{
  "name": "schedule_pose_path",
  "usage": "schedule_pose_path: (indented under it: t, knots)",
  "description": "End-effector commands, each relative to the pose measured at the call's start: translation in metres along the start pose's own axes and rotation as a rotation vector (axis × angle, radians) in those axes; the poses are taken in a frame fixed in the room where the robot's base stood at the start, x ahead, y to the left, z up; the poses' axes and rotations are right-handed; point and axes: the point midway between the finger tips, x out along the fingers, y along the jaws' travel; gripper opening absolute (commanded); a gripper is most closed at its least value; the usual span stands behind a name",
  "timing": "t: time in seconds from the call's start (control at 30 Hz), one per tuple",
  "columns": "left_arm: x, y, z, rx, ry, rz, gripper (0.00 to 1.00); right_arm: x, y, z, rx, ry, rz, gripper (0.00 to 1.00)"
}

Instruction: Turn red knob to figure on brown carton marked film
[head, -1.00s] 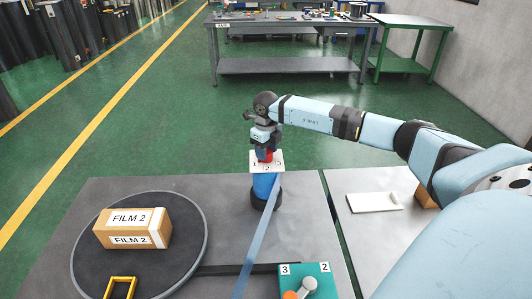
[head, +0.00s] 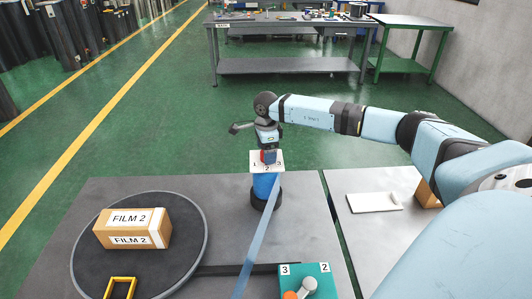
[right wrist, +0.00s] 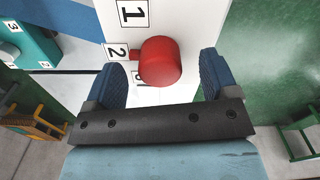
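The brown carton (head: 98,232) lies on a round dark turntable at the left and is marked FILM 2. The red knob (head: 264,158) is on a white plate (head: 256,169) with figures 1, 2, 3, above a blue post. In the right wrist view the red knob (right wrist: 160,62) has a small pointer at its left, facing the label 2 (right wrist: 116,53). My right gripper (head: 268,150) is over the plate, partly hiding the knob. In the wrist view its fingers (right wrist: 161,82) are open on both sides of the knob, with gaps showing. My left gripper is out of view.
A teal box (head: 318,281) with figures 3 and 2, a grey lever and an orange part stands at the front. A yellow frame (head: 121,282) is on the turntable (head: 190,250). A white flat item (head: 374,202) lies on the right table. Workbenches stand behind.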

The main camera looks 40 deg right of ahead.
Motion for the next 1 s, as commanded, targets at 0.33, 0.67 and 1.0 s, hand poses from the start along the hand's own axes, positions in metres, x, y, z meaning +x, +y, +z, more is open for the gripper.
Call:
schedule_pose_path:
  t: [0.33,0.67,1.0]
  knots:
    - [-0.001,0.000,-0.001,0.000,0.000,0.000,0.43,-0.001,0.000,0.000,0.002,0.000,0.000,0.88]
    - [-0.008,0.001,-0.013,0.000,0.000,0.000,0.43,-0.025,0.000,0.000,0.003,-0.001,-0.001,0.88]
    - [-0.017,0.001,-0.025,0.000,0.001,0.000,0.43,-0.052,0.000,0.000,0.002,-0.001,-0.001,0.88]
